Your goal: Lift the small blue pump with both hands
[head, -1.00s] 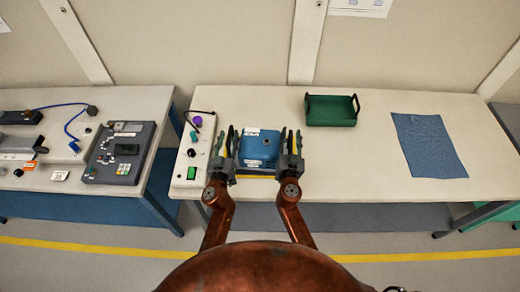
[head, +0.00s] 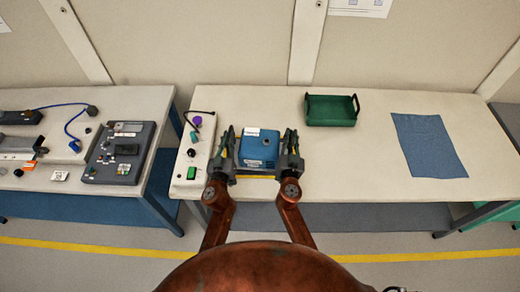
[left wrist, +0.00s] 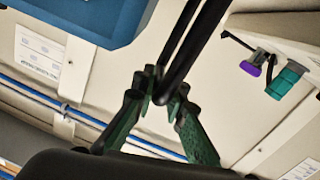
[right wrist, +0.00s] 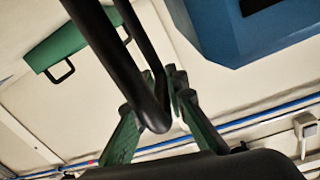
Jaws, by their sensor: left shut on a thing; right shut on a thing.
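The small blue pump (head: 258,150) is a boxy blue body with white labels, in the middle of the head view between my two grippers. My left gripper (head: 226,143) is at its left side and my right gripper (head: 290,145) at its right side. In the left wrist view the fingers (left wrist: 160,95) are closed around a black handle bar, with the pump's blue body (left wrist: 95,18) at upper left. In the right wrist view the fingers (right wrist: 172,95) are closed on another black bar, with the body (right wrist: 245,35) at upper right. I cannot tell whether its underside touches the table.
The pump is over the front left of a pale table (head: 340,170). A control box (head: 188,165) with buttons and a purple knob stands close left. A green tray (head: 331,111) is behind right, and a blue mat (head: 427,147) lies far right. The table between is clear.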

